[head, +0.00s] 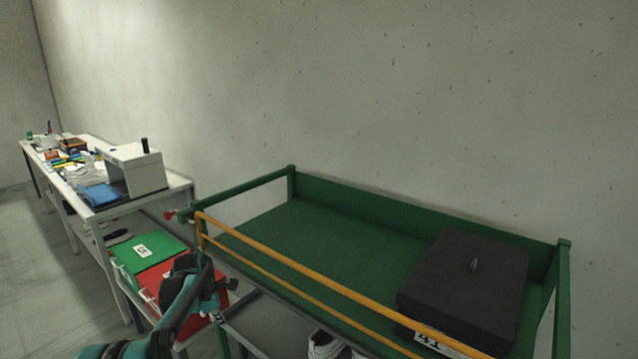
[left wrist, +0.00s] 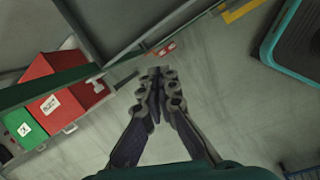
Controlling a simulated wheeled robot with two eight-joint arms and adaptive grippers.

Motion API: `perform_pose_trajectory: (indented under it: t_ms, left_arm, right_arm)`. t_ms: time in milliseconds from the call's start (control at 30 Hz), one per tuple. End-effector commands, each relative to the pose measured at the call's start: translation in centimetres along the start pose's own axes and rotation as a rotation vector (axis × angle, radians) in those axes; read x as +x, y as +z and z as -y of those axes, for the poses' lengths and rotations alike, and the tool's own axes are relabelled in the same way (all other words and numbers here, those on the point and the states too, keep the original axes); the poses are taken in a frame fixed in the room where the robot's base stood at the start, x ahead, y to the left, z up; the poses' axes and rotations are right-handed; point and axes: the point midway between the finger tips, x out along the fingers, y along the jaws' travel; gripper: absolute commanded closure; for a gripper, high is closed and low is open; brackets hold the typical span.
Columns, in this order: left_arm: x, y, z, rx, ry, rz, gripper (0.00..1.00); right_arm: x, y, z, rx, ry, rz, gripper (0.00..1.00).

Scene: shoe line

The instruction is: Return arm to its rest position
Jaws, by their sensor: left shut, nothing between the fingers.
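My left arm (head: 178,312) comes in from the bottom left in the head view, beside the left end of the green-sided cart. In the left wrist view my left gripper (left wrist: 157,76) has its two fingers together, with nothing between them, and bare floor shows beyond and around it. In the head view the fingers are dark and small, so their pose is hard to read there. My right gripper is not in view.
The green-sided cart (head: 290,225) has orange rails and carries a black box (head: 465,285). White shoes (head: 325,345) show below. A red box (head: 155,285) and a green box (head: 150,255) are behind my left arm. A cluttered white table (head: 180,185) stands at the left.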

Motion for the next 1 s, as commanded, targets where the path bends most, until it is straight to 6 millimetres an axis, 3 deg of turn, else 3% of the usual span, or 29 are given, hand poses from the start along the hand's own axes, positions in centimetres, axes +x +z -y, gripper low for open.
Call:
perform_pose_trajectory:
  t_ms: [33, 200, 400, 500, 633, 800, 1000]
  left_arm:
    - [-2.4, 0.8, 1.6, 0.101, 0.017, -0.001, 1.0]
    - [-8.8, 2.2, 6.9, 0.47, 0.082, -0.016, 1.0]
    - [-14.3, 2.3, 14.5, 0.907, 0.157, -0.056, 1.0]
    - [-16.1, 1.7, 18.6, 1.125, 0.193, -0.086, 1.0]
    - [-17.4, 0.5, 23.9, 1.408, 0.237, -0.136, 1.0]
    - [-17.3, -1.7, 30.2, 1.757, 0.287, -0.217, 1.0]
    - [-16.0, -3.5, 34.5, 2.03, 0.321, -0.297, 1.0]
  right_arm:
    - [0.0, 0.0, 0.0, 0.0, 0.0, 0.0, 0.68]
    - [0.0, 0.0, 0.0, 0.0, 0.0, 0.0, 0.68]
    - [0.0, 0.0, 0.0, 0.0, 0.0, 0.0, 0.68]
    - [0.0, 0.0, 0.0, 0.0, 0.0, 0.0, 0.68]
    - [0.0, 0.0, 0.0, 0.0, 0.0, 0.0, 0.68]
    - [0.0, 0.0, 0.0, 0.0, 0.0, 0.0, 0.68]
    - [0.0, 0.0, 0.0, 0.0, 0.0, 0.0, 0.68]
